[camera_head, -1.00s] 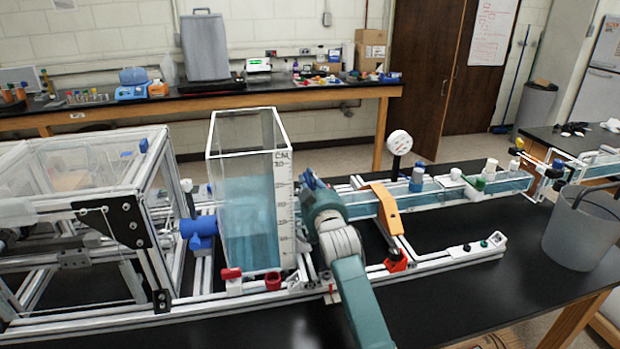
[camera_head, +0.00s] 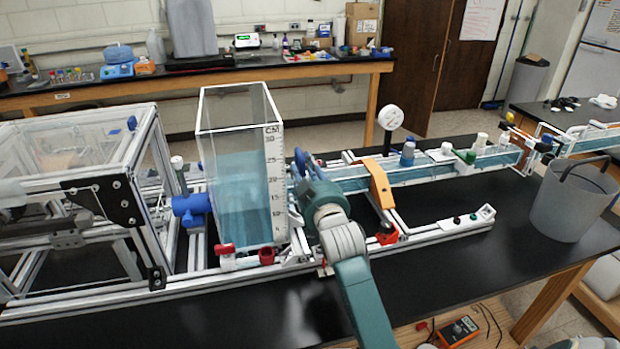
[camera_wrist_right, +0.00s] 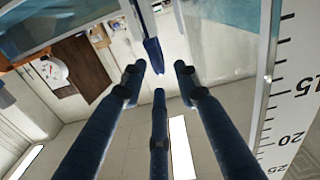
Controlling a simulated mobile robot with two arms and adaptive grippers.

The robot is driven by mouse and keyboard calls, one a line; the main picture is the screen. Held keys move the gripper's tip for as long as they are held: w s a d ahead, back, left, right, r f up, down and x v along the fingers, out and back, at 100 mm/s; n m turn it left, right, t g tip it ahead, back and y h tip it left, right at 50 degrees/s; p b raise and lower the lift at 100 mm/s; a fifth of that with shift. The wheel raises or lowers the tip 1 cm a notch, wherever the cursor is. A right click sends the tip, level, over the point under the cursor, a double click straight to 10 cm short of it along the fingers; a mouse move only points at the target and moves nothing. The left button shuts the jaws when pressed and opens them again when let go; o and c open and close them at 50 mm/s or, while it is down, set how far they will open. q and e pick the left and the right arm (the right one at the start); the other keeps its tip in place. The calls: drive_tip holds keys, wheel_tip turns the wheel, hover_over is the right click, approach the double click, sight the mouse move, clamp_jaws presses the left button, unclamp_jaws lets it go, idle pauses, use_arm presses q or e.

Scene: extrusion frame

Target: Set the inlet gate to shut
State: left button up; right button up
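A clear water tank (camera_head: 240,175) with a centimetre scale stands left of a long clear channel (camera_head: 440,170) holding blue water. My right gripper (camera_head: 300,160) is at the tank's right side, where the channel begins. It covers the inlet gate in the head view. In the right wrist view its three blue fingers (camera_wrist_right: 159,80) are spread, with nothing held between them. A slim blue bar (camera_wrist_right: 152,55) with a pointed end, possibly the gate's handle, lies just beyond the fingertips. The gate's setting cannot be read. My left gripper is not in view.
An orange bracket (camera_head: 380,184) crosses the channel right of my gripper, with a round white gauge (camera_head: 390,118) behind it. A blue valve (camera_head: 192,207) is left of the tank. A grey bucket (camera_head: 570,200) stands at right.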

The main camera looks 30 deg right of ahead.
drive_tip(key=v, duration=0.5)
drive_tip(key=shift+s+a, duration=0.1)
drive_tip(key=shift+s, duration=0.1)
